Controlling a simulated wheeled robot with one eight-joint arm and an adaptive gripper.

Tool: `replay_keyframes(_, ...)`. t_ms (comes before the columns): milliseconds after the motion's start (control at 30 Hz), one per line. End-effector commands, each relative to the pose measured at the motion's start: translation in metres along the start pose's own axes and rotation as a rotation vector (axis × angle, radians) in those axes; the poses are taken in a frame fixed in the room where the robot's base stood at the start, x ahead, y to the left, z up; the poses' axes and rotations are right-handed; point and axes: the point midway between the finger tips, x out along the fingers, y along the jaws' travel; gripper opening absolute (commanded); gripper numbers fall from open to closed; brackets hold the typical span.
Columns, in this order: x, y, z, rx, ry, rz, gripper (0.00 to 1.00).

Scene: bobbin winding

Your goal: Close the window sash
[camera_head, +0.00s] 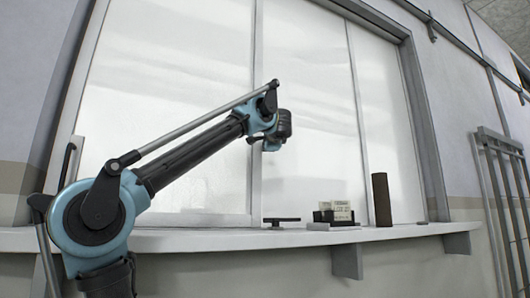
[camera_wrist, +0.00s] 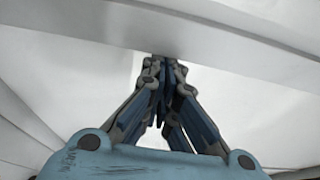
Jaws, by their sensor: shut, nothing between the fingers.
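The window (camera_head: 305,100) fills the wall in the head view, with frosted panes split by pale upright bars in a grey frame. I cannot tell for sure which pane is the sliding sash or how far it stands open. My arm reaches across the left pane, and its end is in front of the window near the left upright bar (camera_head: 257,60). The fingers are hidden in the head view. In the wrist view my gripper (camera_wrist: 165,62) is shut and empty. Its tips are close to a pale bar (camera_wrist: 100,25) of the window; I cannot tell whether they touch.
A pale sill (camera_head: 200,240) runs below the window. On it stand a small dark T-shaped piece (camera_head: 281,220), a tray of cards (camera_head: 333,215) and a brown cylinder (camera_head: 381,200). A metal rack (camera_head: 500,190) is at the far right.

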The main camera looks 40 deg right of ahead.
Motion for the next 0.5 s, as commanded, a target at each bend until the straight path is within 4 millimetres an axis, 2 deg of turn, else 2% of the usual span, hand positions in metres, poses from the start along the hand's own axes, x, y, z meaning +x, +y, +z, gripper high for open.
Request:
replay_keyframes(33, -0.001, 0.0, 0.006, -0.001, -0.014, 0.002, 0.0)
replay_keyframes(300, 0.0, 0.001, 0.005, -0.002, -0.015, 0.002, 0.0)
replay_keyframes(500, 0.007, 0.001, -0.007, -0.001, -0.017, 0.002, 0.0)
